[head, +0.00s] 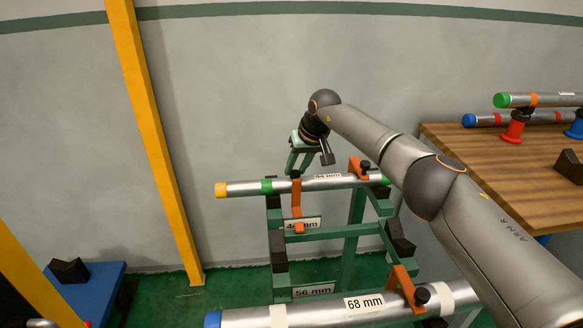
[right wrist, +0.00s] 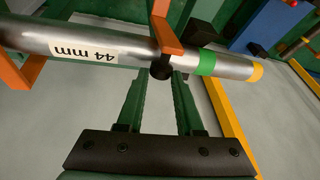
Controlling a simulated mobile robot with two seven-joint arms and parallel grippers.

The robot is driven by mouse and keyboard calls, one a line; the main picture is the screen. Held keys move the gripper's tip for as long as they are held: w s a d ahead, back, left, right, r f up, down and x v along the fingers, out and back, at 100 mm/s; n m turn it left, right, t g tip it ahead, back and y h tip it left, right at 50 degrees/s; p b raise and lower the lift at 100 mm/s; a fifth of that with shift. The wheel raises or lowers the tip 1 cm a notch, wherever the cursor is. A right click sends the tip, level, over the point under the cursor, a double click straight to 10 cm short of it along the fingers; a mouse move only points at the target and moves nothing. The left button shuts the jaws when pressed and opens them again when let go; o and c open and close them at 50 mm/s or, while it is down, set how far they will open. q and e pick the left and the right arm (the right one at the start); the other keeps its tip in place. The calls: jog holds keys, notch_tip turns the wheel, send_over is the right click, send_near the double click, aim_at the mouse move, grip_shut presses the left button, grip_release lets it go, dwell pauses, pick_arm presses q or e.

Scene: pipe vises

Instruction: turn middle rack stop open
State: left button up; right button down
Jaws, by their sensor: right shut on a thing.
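A grey pipe labelled 44 mm (head: 240,187) with a yellow end and green bands lies across the top of a green rack (head: 355,228). An orange stop (head: 296,198) stands upright across its front, near the left green band. The stop also shows in the right wrist view (right wrist: 167,36), crossing the pipe, with its black knob (right wrist: 160,70) at the near end. My right gripper (head: 298,168) reaches down to this stop from behind the pipe. Its two green fingers (right wrist: 160,80) are shut on the knob. My left gripper is not in view.
A second orange stop (head: 358,168) is at the pipe's right end. A 68 mm pipe (head: 330,310) lies lower in front, with its own orange stop (head: 404,284). A wooden bench (head: 500,165) holds more pipes at right. A yellow post (head: 152,130) stands left.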

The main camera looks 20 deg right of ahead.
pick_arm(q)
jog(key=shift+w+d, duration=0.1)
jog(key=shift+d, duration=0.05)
pick_arm(e)
jog(key=shift+w+d+f, duration=0.15)
jog(key=shift+w+d, duration=0.15)
jog(key=shift+w, duration=0.05)
jog(key=c, duration=1)
grip_release()
jog(key=shift+f, duration=0.1)
jog(key=o, duration=0.3)
jog(key=shift+w+f, duration=0.15)
jog(key=shift+w, duration=0.05)
jog(key=shift+o, duration=0.6)
jog(key=shift+a, duration=0.1)
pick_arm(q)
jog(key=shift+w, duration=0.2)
pick_arm(e)
jog(key=shift+s, duration=0.1)
jog(key=shift+s+r, duration=0.15)
jog(key=shift+r, duration=0.45)
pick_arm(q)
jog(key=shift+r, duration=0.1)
pick_arm(e)
jog(key=v, duration=1.1)
jog(key=shift+s+r, duration=0.15)
jog(key=shift+s, duration=0.05)
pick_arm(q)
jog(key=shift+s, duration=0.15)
